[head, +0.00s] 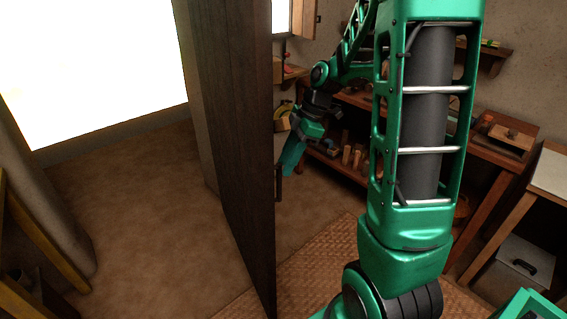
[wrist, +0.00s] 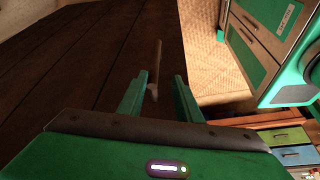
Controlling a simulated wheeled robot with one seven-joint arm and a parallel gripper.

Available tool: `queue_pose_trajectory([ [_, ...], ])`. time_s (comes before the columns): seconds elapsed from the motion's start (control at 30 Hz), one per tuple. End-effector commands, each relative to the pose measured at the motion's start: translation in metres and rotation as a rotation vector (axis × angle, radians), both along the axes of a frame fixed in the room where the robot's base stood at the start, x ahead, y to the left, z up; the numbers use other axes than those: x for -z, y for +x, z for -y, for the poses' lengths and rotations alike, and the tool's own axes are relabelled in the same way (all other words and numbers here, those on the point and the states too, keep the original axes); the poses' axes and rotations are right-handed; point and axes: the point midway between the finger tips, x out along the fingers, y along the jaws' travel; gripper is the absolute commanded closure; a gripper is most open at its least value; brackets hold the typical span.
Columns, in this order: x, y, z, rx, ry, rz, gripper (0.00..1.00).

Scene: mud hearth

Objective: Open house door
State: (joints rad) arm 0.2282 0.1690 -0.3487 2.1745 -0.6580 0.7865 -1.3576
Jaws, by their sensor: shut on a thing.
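The house door (head: 232,130) is a tall dark plank panel, seen nearly edge-on in the middle of the head view. It stands swung away from the bright doorway on the left. Its dark handle (head: 278,183) is on the right face near the edge. My gripper (head: 290,163) is at the door's right side by the handle. In the wrist view my gripper (wrist: 160,92) has its two green fingers on either side of the slim handle (wrist: 157,62), with the dark planks (wrist: 75,65) behind. It is shut on the handle; the exact contact is partly hidden.
A bright doorway (head: 90,65) opens at the left, with bare earthen floor (head: 125,205) before it. A woven mat (head: 320,265) lies right of the door. A wooden workbench (head: 455,145) with small items and a pale-topped table (head: 550,170) stand at the right.

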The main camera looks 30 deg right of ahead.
Motion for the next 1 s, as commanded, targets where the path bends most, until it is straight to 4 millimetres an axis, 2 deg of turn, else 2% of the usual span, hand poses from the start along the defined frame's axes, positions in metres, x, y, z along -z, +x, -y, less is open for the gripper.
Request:
queue_pose_trajectory([
  [0.03, -0.007, -0.009, 0.000, 0.002, 0.002, 0.004, 0.78],
  [1.0, -0.057, -0.004, 0.022, 0.004, 0.001, 0.007, 0.78],
])
